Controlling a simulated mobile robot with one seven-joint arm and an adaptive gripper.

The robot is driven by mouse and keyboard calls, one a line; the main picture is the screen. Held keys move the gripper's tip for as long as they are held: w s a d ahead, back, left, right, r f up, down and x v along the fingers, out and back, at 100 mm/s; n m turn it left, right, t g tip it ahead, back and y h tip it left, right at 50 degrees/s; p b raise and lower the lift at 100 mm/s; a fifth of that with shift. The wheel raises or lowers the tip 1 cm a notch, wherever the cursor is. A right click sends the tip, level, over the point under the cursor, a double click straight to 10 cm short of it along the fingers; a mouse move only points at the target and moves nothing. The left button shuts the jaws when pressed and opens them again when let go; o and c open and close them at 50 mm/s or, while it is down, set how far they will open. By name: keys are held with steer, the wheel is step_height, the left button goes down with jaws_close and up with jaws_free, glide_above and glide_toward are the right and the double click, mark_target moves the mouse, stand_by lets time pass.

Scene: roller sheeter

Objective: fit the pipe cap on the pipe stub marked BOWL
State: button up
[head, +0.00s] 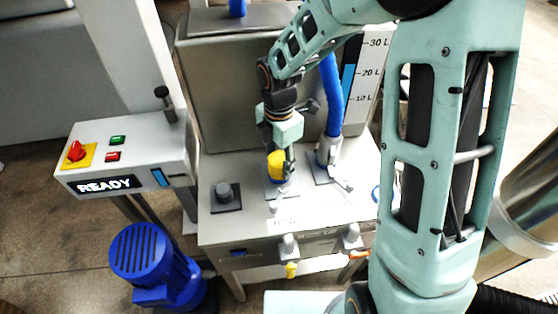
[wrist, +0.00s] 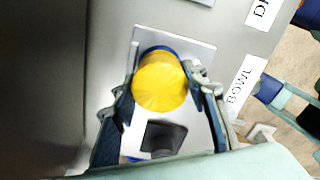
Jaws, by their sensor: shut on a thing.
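The yellow pipe cap (wrist: 160,82) is between the two fingers of my gripper (wrist: 166,92), which is shut on it. In the head view the cap (head: 275,166) is low over a square metal plate on the grey machine top, under my gripper (head: 280,158). A blue edge shows along the cap's far side in the wrist view. The white label BOWL (wrist: 239,85) is beside this plate (wrist: 203,55). The stub itself is mostly hidden by the cap and fingers; I cannot tell how far the cap sits on it.
Behind is a grey tank (head: 225,85). A control box (head: 120,165) reading READY is at left. Valve handles (head: 289,246) are along the front edge.

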steer(key=shift+f, duration=0.15)
steer(key=o, duration=1.2)
steer(key=shift+o, duration=0.2)
step_height(320, 180, up, 12)
